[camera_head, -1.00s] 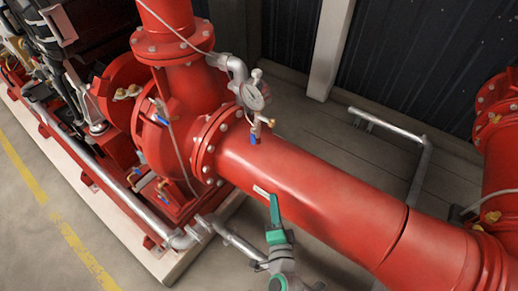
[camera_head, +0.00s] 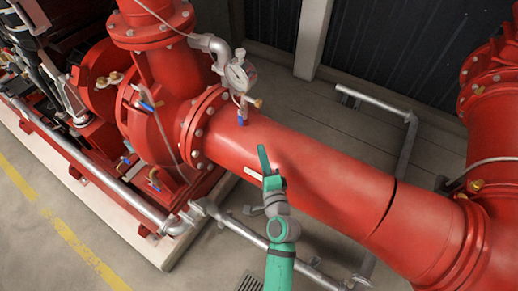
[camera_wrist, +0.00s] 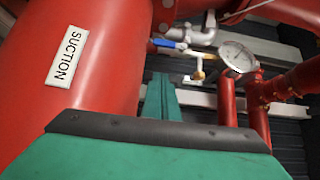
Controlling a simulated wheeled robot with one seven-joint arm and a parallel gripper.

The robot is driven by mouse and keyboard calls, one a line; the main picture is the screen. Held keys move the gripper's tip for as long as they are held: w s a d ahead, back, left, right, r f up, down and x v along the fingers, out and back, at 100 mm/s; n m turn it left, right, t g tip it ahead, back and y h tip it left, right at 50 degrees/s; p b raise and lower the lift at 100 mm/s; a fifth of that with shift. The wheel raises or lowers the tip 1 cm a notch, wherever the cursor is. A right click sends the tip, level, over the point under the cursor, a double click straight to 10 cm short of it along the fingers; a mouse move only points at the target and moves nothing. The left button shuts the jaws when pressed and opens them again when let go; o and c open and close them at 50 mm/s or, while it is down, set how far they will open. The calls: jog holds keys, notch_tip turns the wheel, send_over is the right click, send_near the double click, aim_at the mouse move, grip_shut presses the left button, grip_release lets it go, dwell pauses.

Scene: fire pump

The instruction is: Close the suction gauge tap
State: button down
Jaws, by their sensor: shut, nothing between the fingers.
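In the wrist view the blue handle (camera_wrist: 168,43) lies sideways, left of the brass part (camera_wrist: 199,70) and the gauge (camera_wrist: 238,56). My green gripper (camera_head: 263,152) is over the pipe, below and right of the tap, apart from it. The wrist view shows its fingers (camera_wrist: 161,97) together and empty.
A white SUCTION label (camera_wrist: 74,57) is on the red pipe, close to my gripper. A grey pipe elbow (camera_head: 213,46) and a thin cable run beside the gauge. Other blue-handled valves (camera_head: 150,104) are on the pump to the left. Grey piping (camera_head: 405,145) stands behind the pipe.

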send_near(243, 123)
jog(key=w+d, duration=0.3)
jog(key=shift+w+r, duration=0.15)
jog(key=shift+w+a, duration=1.1)
jog(key=shift+a, duration=0.1)
jog(key=shift+w+a, duration=0.3)
jog(key=shift+a, duration=0.15)
jog(key=shift+w+a+f, duration=0.2)
jog(key=shift+a+f, duration=0.1)
